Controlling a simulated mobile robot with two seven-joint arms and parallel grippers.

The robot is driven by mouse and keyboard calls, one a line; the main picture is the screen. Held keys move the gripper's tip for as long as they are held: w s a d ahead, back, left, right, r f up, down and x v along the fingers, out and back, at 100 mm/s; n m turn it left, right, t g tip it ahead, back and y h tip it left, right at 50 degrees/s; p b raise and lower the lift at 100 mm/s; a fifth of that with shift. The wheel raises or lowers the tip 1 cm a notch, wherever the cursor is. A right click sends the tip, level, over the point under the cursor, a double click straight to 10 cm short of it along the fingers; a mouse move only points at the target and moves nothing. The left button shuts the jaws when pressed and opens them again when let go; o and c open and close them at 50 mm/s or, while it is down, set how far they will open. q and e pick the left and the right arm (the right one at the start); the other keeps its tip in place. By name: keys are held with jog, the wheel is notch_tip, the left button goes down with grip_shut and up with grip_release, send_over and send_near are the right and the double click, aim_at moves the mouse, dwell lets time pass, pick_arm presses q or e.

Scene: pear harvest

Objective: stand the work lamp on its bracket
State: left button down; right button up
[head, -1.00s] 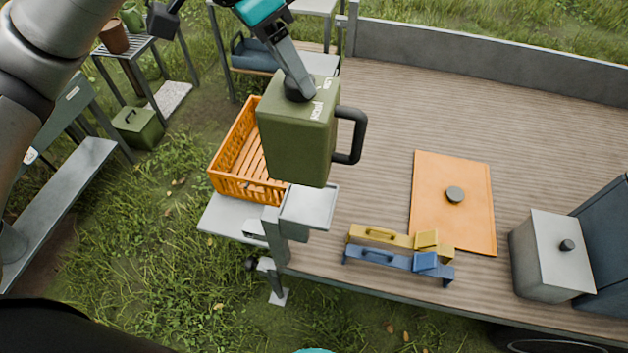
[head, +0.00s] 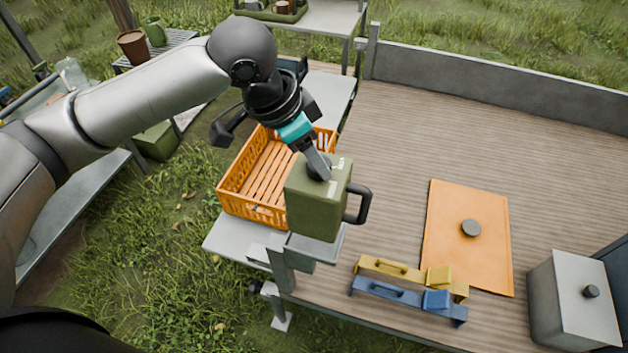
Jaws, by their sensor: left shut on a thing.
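The work lamp (head: 312,204) is a green box with a black side handle and a dark knob on top. My left gripper (head: 318,170) is shut on the knob, and the lamp is upright beneath it. The bracket (head: 328,245) is a grey tray-like plate on a post at the corner of the wooden deck. The lamp is over the bracket and hides much of it; I cannot tell whether its base touches the plate. My right gripper is not in view.
An orange crate (head: 232,200) stands on a grey shelf just left of the lamp. Yellow (head: 385,268) and blue (head: 390,291) handled tools lie on the deck to the right. An orange mat (head: 450,260) and a grey box (head: 570,310) are farther right. The deck's middle is clear.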

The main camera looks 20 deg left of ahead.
aim_at(308, 174)
pick_arm(q)
jog(key=shift+w+f, duration=0.1)
jog(key=shift+f, duration=3.05)
jog(key=shift+c, duration=1.6)
grip_release()
jog(key=v, duration=1.2)
jog(key=shift+p, duration=0.3)
